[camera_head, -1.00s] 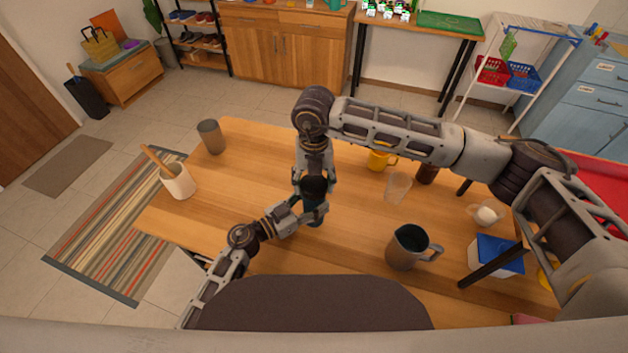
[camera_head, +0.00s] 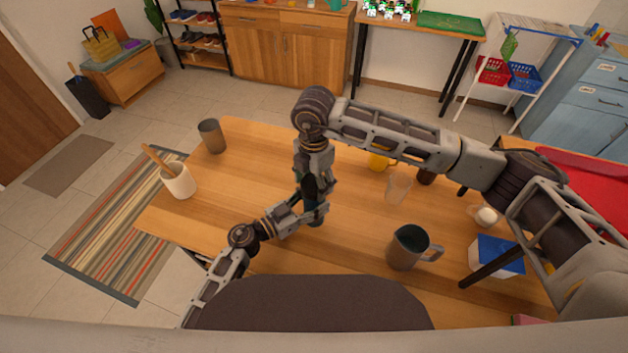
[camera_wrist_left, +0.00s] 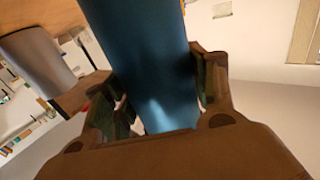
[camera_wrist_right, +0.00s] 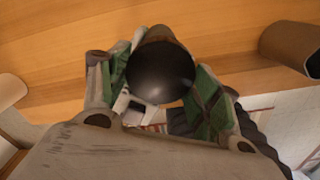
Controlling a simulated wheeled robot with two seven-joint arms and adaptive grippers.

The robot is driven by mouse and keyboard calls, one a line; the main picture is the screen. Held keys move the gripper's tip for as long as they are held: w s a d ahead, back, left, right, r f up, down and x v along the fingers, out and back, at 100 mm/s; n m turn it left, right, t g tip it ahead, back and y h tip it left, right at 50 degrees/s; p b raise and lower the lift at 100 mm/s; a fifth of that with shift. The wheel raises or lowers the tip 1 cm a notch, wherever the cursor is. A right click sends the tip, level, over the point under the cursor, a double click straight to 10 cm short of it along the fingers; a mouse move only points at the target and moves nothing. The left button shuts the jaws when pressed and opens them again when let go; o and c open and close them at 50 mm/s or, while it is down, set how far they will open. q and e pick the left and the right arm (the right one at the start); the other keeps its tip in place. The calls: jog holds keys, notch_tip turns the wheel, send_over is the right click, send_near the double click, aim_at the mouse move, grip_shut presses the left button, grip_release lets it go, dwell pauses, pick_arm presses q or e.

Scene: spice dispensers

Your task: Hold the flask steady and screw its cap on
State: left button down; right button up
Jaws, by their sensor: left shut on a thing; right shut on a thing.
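The flask is a teal-blue cylinder standing upright on the wooden table; its lower part (camera_head: 316,221) shows at the centre of the head view. It fills the middle of the left wrist view (camera_wrist_left: 150,60). My left gripper (camera_head: 312,213) is shut around the flask's side. The cap is dark and round (camera_wrist_right: 160,73), seen from above in the right wrist view. My right gripper (camera_head: 314,187) is above the left one, pointing down, with its fingers shut on the cap's sides. The cap is in line over the flask. The joint between them is hidden by the fingers.
A grey pitcher (camera_head: 407,248) stands to the right, with a clear cup (camera_head: 398,187) and yellow mug (camera_head: 378,161) behind. A white crock (camera_head: 178,181) and brown tumbler (camera_head: 211,136) stand at left. A blue-lidded box (camera_head: 497,254) is far right.

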jog(key=m, duration=0.4)
jog(key=shift+w, duration=0.1)
jog(key=m, duration=0.3)
jog(key=shift+o, duration=0.2)
jog(key=m, duration=0.2)
jog(key=a+m, duration=0.1)
jog(key=m, duration=0.1)
jog(key=shift+r+m, duration=0.15)
jog(key=shift+m, duration=0.15)
jog(key=shift+d+m, duration=0.35)
jog(key=shift+m, duration=0.25)
jog(key=shift+c, duration=0.2)
jog(key=o, duration=0.9)
jog(key=shift+d, duration=0.15)
jog(key=shift+c, duration=0.4)
